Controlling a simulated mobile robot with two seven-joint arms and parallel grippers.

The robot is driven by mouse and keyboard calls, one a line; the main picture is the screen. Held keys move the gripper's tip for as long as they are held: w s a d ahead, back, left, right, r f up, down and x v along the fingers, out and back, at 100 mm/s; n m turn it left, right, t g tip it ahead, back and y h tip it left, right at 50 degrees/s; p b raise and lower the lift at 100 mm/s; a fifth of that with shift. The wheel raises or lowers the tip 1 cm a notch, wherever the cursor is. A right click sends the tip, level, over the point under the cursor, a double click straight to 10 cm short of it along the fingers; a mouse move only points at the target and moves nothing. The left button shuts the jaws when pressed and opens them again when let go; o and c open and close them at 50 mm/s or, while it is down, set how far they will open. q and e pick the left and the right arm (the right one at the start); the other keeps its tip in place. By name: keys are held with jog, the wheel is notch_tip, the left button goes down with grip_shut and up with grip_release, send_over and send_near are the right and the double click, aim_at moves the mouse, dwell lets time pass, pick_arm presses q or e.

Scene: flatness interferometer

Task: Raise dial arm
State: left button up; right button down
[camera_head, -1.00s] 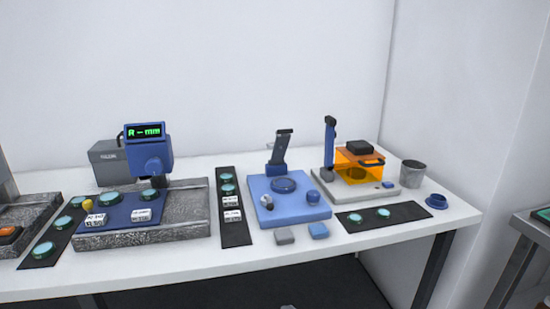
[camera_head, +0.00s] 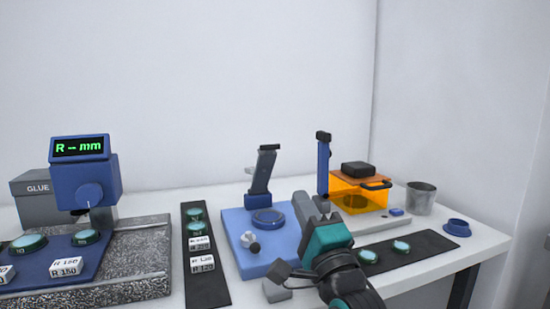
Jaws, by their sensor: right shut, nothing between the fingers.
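A blue gauge head (camera_head: 87,184) with a green "R -- mm" display stands over a speckled granite plate (camera_head: 140,260) at the left. A knob is on its front. A blue base (camera_head: 236,238) in the middle carries a tilted dark arm (camera_head: 263,170), a round blue disc (camera_head: 268,218) and a small knob (camera_head: 250,241). I cannot tell which part is the dial arm. My right gripper (camera_head: 306,212) is shut and empty, in front of the blue base's right side and hiding part of it. My left gripper is not in view.
An upright blue arm (camera_head: 323,165) stands beside an orange see-through box (camera_head: 345,192) at the right. A grey cup (camera_head: 420,199) and blue ring dish (camera_head: 457,227) sit near the right edge. Dark strips with teal discs flank the blue base. A "GLUE" box (camera_head: 35,195) is behind left.

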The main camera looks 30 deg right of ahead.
send_near(275, 149)
jog(key=x, duration=0.5)
jog(key=shift+w+d+r, duration=0.1)
jog(key=shift+w, duration=0.1)
jog(key=shift+w+d+r, duration=0.1)
jog(key=shift+w+r, duration=0.2)
jog(key=shift+w, duration=0.25)
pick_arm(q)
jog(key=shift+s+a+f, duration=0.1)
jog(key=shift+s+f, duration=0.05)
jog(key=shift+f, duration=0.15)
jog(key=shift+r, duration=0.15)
